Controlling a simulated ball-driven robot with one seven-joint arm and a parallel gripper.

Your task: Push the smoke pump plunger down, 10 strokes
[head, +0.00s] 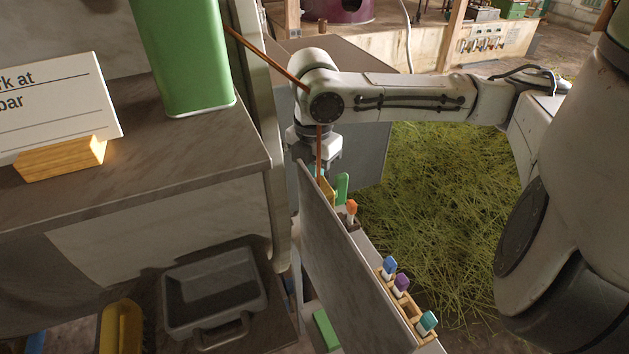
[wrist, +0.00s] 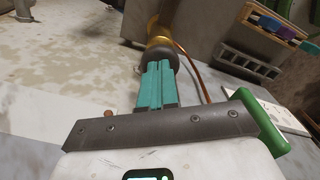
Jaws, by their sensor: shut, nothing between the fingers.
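In the wrist view the pump shows as a brass part (wrist: 154,30) with a dark round knob (wrist: 161,55) at its near end. My gripper (wrist: 158,66) has teal fingers, shut together and empty, with their tips at the dark knob; I cannot tell whether they touch it. In the head view my gripper (head: 317,171) points down behind the top edge of a grey panel. A yellowish brass piece (head: 328,191) shows just below it; most of the pump is hidden by the panel.
The grey panel (head: 345,260) stands in front. Capped vials (head: 402,284) sit in a wooden rack behind it. A copper tube (head: 262,55) runs to my wrist's area. A green canister (head: 185,60) and sign (head: 60,105) stand left. Hay (head: 440,200) lies right.

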